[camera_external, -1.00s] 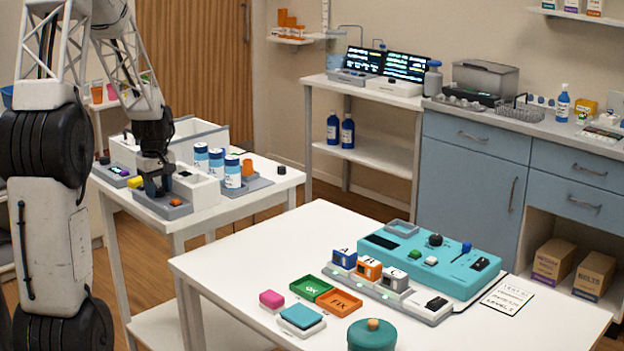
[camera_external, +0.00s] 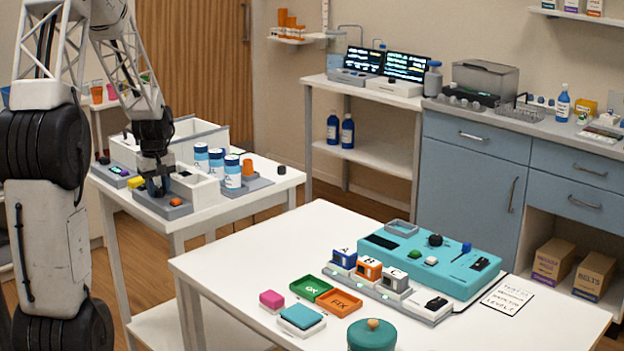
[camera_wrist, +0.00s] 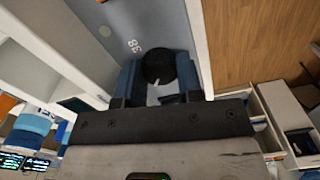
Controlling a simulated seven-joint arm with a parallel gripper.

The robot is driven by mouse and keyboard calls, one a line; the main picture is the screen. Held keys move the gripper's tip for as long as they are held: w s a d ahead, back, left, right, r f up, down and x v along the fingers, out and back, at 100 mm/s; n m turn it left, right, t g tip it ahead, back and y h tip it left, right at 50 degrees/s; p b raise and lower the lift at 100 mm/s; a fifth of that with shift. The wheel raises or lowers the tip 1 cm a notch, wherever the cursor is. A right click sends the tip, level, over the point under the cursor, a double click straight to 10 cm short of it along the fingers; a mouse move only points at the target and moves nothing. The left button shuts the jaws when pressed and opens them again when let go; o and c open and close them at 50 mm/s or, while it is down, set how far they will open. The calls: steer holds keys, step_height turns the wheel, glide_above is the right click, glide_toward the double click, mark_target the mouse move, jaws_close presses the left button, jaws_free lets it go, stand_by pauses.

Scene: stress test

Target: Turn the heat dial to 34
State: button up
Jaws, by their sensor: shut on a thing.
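The heat dial (camera_wrist: 158,66) is a round black knob in the wrist view. It sits on a grey panel (camera_wrist: 150,20) between the two blue fingers of my gripper (camera_wrist: 158,78). My gripper is shut on the dial. A pale mark shows near the dial's lower edge. Small white digits beside the dial look like 38, tilted in the picture. In the external view my gripper (camera_external: 157,186) points down at the grey base of a small device (camera_external: 173,208) on the left white table. The fingers hide the dial there.
Blue-and-white jars (camera_external: 232,172) and an orange cup (camera_external: 247,168) are farther right. A white open bin (camera_external: 205,135) stands behind. A yellow item (camera_external: 136,182) lies close on the left.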

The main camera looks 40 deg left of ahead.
mark_target(158, 189)
steer(key=m, duration=0.5)
steer(key=shift+r, duration=0.1)
steer(key=shift+m, duration=2.4)
steer(key=o, duration=0.7)
steer(key=shift+c, duration=0.2)
steer(key=shift+r, duration=3.85)
